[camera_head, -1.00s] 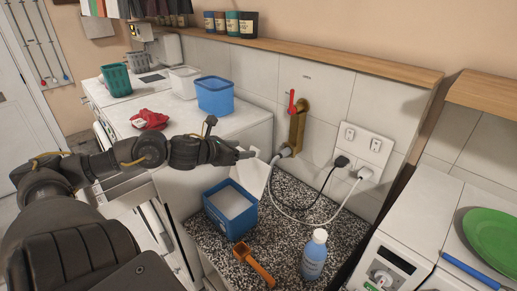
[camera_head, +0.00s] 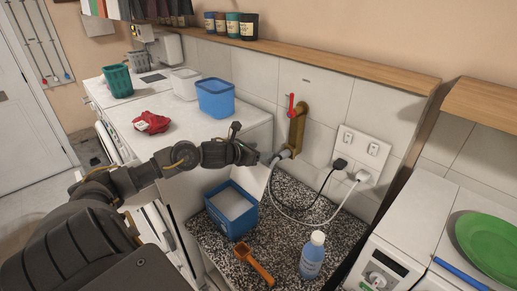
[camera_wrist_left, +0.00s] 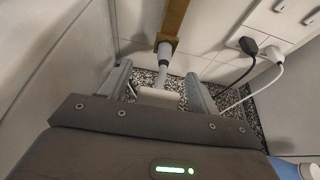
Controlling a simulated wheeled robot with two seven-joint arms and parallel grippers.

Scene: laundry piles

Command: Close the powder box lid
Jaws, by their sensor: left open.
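The blue powder box (camera_head: 231,211) stands on the speckled counter, with white powder (camera_head: 231,202) inside. Its white lid (camera_head: 258,180) is raised at the back right of the box, below my left gripper. My left gripper (camera_head: 268,158) is above and behind the box, near the grey hose end. In the left wrist view the open left gripper (camera_wrist_left: 158,88) has its fingers apart, with a pale edge (camera_wrist_left: 159,97), likely the lid, between them. I cannot tell whether they touch it. My right gripper is out of view.
An orange scoop (camera_head: 254,264) and a blue bottle (camera_head: 312,256) stand or lie in front of the box on the speckled counter (camera_head: 285,230). A brass tap (camera_head: 297,130) with a hose and plugged cables (camera_head: 325,190) are behind. A blue basket (camera_head: 215,97) sits on the white machine.

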